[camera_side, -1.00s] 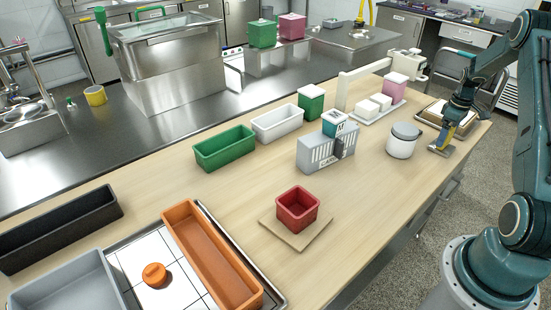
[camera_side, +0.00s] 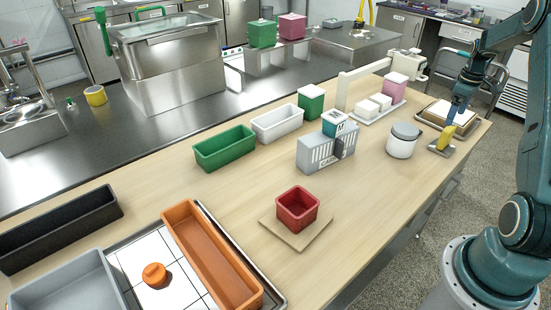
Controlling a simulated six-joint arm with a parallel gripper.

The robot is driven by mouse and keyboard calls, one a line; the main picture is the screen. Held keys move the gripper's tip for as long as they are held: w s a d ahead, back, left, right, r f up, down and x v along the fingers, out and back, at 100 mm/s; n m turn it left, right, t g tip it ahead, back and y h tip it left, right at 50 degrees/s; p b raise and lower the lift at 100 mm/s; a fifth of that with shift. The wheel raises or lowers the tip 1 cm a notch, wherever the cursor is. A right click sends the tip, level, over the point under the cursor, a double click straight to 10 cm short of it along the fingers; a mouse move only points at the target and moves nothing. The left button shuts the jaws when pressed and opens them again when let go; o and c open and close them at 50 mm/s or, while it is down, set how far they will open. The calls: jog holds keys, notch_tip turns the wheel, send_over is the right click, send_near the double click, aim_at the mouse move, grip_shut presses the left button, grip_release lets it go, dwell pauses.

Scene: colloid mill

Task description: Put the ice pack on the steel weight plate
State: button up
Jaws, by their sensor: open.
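My gripper (camera_side: 456,117) is open at the far right end of the bench. It hangs just above a yellow upright piece (camera_side: 447,138), which stands on a small flat grey metal plate (camera_side: 438,149) near the bench's front edge. This plate looks like the steel weight plate. Behind it, a pale flat pad lies in a wood-coloured tray (camera_side: 423,117), partly hidden by my gripper. I cannot tell for sure which item is the ice pack. I cannot tell if my fingers touch the yellow piece.
A grey block (camera_side: 315,155) carries a teal box (camera_side: 334,123). A red bin (camera_side: 297,215) sits on a board. Green (camera_side: 225,151) and white (camera_side: 277,126) bins are behind. Bare bench lies between the jar and red bin.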

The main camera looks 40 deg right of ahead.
jog(key=shift+r, duration=2.05)
jog(key=w+a+r+t, duration=0.1)
jog(key=w+a+r, duration=0.1)
jog(key=a+r, duration=0.5)
jog(key=w+a+r+h, duration=0.1)
jog(key=w+a+r, duration=0.15)
jog(key=a, duration=0.75)
jog(key=w+a+r+t, duration=0.1)
jog(key=w+a+r, duration=0.1)
jog(key=a+r, duration=0.55)
jog(key=s+a+r+t, duration=0.1)
jog(key=s+a, duration=0.2)
jog(key=a, duration=0.5)
jog(key=s+a+t, duration=0.1)
jog(key=s+a, duration=0.3)
jog(key=a, duration=0.3)
jog(key=s+a+f+t+y, duration=0.1)
jog(key=s+a+f, duration=0.2)
jog(key=s+a, duration=0.5)
jog(key=shift+s+a+t, duration=0.25)
jog(key=shift+s+t, duration=0.05)
jog(key=shift+s, duration=0.3)
